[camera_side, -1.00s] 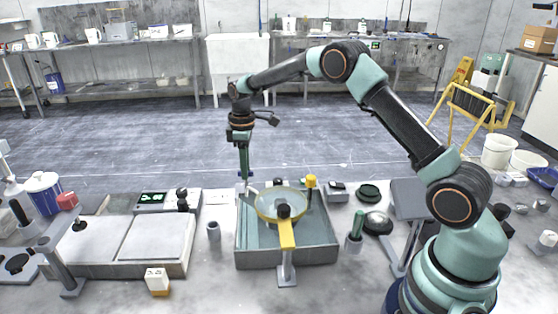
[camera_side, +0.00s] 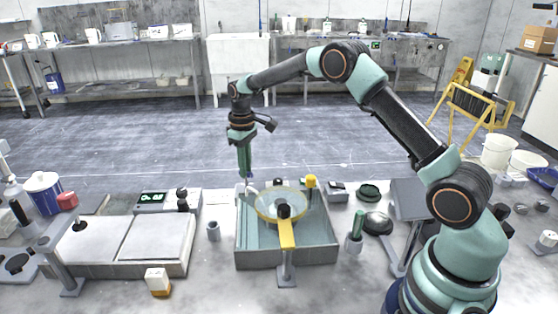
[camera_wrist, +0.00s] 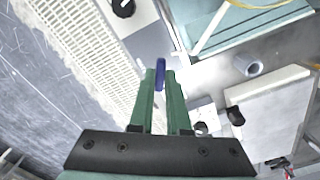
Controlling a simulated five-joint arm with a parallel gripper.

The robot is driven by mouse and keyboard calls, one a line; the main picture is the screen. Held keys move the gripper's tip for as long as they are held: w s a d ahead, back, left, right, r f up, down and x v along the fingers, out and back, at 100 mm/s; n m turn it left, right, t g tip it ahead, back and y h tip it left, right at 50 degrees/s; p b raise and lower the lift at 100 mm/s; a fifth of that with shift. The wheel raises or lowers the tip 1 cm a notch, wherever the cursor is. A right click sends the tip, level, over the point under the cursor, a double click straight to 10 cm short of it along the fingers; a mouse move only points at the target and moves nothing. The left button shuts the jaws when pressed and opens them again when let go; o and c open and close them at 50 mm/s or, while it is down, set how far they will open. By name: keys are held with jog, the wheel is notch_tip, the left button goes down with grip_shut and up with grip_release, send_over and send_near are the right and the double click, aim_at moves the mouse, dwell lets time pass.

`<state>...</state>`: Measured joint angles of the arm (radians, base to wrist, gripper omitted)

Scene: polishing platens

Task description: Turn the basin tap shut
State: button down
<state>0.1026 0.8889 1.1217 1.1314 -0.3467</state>
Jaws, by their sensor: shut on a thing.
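The grey basin (camera_side: 325,254) stands in the middle of the bench in the side view, and its corner shows at the top right of the wrist view (camera_wrist: 213,58). My gripper (camera_side: 246,178) points straight down at the basin's back left corner. In the wrist view my gripper (camera_wrist: 160,80) has its two green fingers shut on a blue tap handle (camera_wrist: 160,70), which shows edge-on between the tips. In the side view the fingers mostly hide the handle. A pale spout (camera_side: 252,189) shows just beside the fingertips.
A yellow-rimmed round bowl (camera_side: 262,212) sits in the basin, with a yellow arm (camera_side: 287,235) over its front. A small grey cup (camera_side: 213,231) stands left of the basin. A green-handled tool (camera_side: 358,222) stands right of it. Flat platens (camera_side: 155,238) lie further left.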

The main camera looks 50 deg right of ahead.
jog(key=m, duration=0.6)
jog(key=shift+m, duration=0.3)
jog(key=m, duration=0.5)
jog(key=shift+r, duration=0.1)
dwell(0.3)
jog(key=c, duration=0.9)
grip_release()
notch_tip(320, 180, up, 12)
